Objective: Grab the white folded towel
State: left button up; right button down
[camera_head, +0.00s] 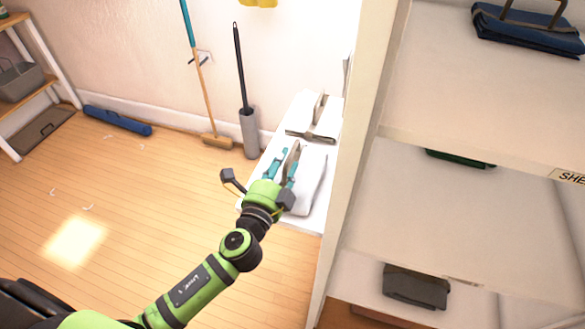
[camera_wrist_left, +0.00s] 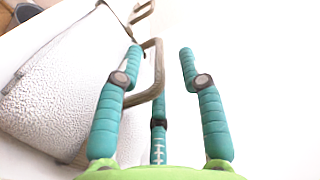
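The white folded towel (camera_head: 313,178) lies on a white shelf surface in the head view, with a grey-tan handle standing up from its left side. In the left wrist view the textured white towel (camera_wrist_left: 62,95) fills the left side, and its tan handle (camera_wrist_left: 158,62) reaches between my finger tips. My left gripper (camera_head: 284,166) is at the towel's left side. It also shows in the left wrist view (camera_wrist_left: 161,60), with its teal fingers spread and not closed on the handle. Whether a finger touches the handle is unclear. My right gripper is not in view.
Another white item with a grey handle (camera_head: 312,134) lies farther back on the same surface (camera_head: 308,221). A tall shelf unit (camera_head: 352,180) stands close on the right. A grey cylinder (camera_head: 249,133) and a broom (camera_head: 216,141) stand behind. The wooden floor at left is mostly clear.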

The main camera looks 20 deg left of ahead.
aim_at(298, 139)
pick_arm(q)
jog(key=w, duration=0.4)
jog(key=shift+d+f+p, duration=0.1)
jog(key=shift+d+p, duration=0.25)
jog(key=shift+d, duration=0.05)
jog(key=shift+w, duration=0.25)
jog(key=shift+f, duration=0.1)
grip_shut()
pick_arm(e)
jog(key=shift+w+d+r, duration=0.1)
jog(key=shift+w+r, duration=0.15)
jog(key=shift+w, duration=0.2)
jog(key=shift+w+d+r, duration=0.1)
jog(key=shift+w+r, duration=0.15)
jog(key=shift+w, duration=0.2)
pick_arm(q)
jog(key=shift+r, duration=0.2)
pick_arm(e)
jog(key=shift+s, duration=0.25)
